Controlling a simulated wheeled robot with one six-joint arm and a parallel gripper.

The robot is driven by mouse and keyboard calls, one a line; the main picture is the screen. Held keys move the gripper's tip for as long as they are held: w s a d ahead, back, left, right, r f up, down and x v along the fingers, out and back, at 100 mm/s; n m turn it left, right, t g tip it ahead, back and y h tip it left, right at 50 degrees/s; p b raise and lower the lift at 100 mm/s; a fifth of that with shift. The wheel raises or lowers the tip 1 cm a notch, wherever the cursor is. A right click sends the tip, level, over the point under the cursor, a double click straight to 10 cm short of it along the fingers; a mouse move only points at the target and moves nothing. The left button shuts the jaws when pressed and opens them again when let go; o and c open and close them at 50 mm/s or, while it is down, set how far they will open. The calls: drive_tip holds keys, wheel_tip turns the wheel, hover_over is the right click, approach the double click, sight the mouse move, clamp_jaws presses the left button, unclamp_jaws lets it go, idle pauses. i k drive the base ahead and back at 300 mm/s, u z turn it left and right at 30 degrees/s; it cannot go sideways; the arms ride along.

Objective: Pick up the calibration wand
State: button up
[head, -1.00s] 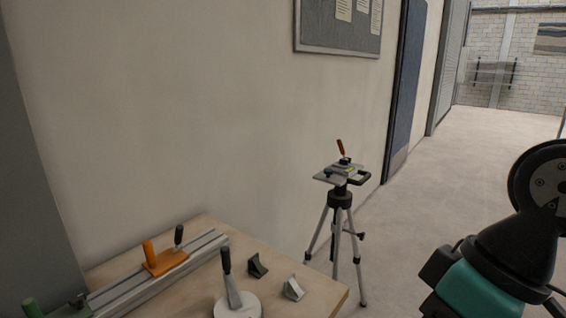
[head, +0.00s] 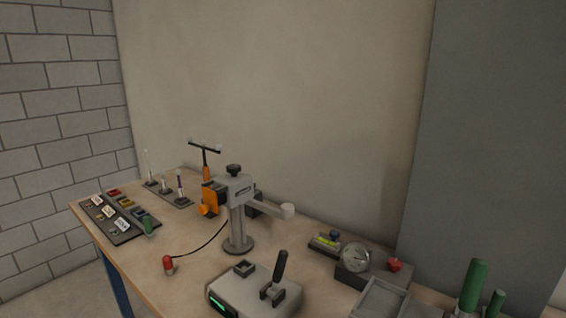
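The calibration wand (head: 205,160) looks to be the T-shaped tool on the bench. It has a thin black crossbar with small pale balls along it and an orange handle, and it stands upright. A grey post stand (head: 238,215) with an orange clamp (head: 209,198) is in front of it and hides its lower end, so I cannot tell what holds it. My gripper is not in view.
The wooden bench (head: 140,262) also carries a rack of small parts (head: 104,222), a red-capped cable end (head: 168,265), a grey box with a black lever (head: 255,296), a dial gauge (head: 355,257) and green handles (head: 473,285). Walls stand behind and left.

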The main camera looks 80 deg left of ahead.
sight(189, 139)
drive_tip(key=u, duration=2.9)
